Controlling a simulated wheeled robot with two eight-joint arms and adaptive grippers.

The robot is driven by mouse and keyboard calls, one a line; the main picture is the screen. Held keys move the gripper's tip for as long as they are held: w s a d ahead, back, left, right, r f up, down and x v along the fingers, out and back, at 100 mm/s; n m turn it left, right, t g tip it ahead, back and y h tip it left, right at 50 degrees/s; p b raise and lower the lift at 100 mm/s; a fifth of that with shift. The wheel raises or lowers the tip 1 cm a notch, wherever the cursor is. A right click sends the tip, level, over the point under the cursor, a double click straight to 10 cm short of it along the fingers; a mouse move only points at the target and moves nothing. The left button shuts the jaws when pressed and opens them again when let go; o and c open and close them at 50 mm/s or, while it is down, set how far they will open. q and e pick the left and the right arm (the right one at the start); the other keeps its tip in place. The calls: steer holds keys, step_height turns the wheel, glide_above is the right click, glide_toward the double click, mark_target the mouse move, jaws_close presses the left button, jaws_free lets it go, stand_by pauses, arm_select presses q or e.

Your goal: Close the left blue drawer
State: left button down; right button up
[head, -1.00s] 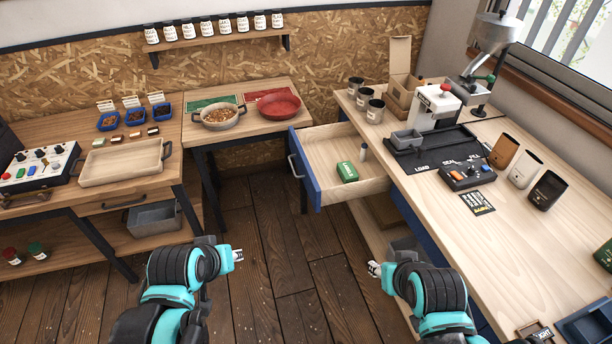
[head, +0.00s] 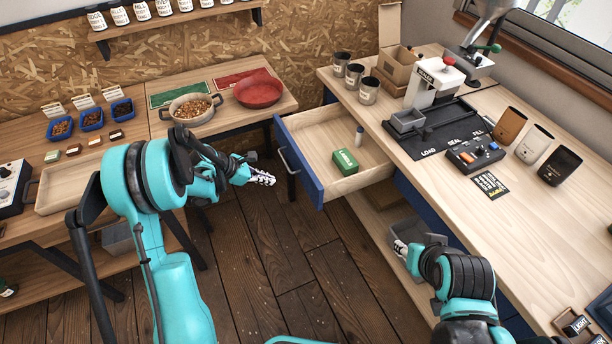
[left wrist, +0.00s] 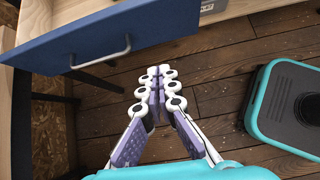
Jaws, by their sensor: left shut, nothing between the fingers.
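The left blue drawer (head: 302,172) is pulled out from the right workbench, with a wooden inside and a grey bar handle on its front. A green box (head: 345,162) and a small capped bottle (head: 359,137) are in it. My left gripper (head: 270,179) is shut and empty, a little left of the drawer front and apart from it. In the left wrist view the blue front and its handle (left wrist: 103,57) lie beyond and left of my shut fingertips (left wrist: 158,72). My right gripper (head: 398,248) is below the drawer, near the bench's side; its jaws are too small to judge.
The right workbench (head: 440,205) holds tins, a sealer and several pouches. A side table with a pan (head: 193,109) and a red bowl (head: 258,91) stands behind my left arm. A grey bin (head: 404,231) is on the shelf under the bench. The floor before the drawer is clear.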

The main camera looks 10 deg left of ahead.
arm_select(q)
steer(key=w+f, duration=0.1)
steer(key=f, duration=0.1)
steer(key=b, duration=0.4)
glide_toward(307, 184)
steer(key=shift+n, duration=0.3)
steer(key=f, duration=0.1)
steer(key=w+d+f, duration=0.1)
steer(key=f, duration=0.1)
steer(key=w+d+f, duration=0.1)
steer(key=f, duration=0.1)
steer(key=shift+d, duration=0.1)
steer(key=shift+w+d, duration=0.35)
steer(key=shift+d, duration=0.05)
steer(key=shift+r, duration=0.1)
